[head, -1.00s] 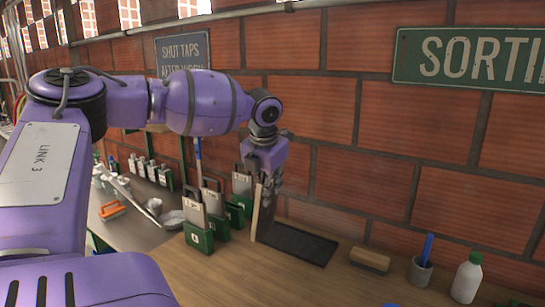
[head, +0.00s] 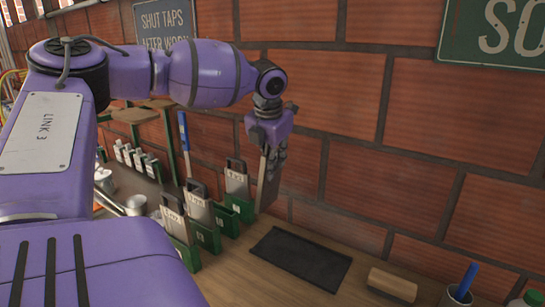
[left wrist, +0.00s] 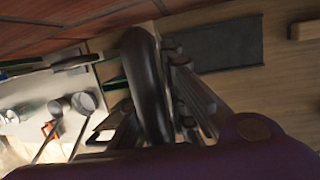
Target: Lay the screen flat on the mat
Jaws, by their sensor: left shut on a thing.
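My left gripper (head: 272,150) points down and is shut on the screen (head: 268,188), a thin upright panel with a dull grey-brown face. The screen hangs close to the brick wall, above and behind the left end of the mat and apart from it. The mat (head: 300,259) is a dark, flat rectangle lying bare on the wooden bench. It also shows at the top of the left wrist view (left wrist: 222,46). My right gripper is not in view.
Several green holders (head: 206,236) with upright grey screens stand just left of the mat. A wooden block (head: 392,285) lies to its right, then a cup with a blue pen (head: 458,296). The brick wall (head: 350,130) rises close behind. Bare bench shows around the mat.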

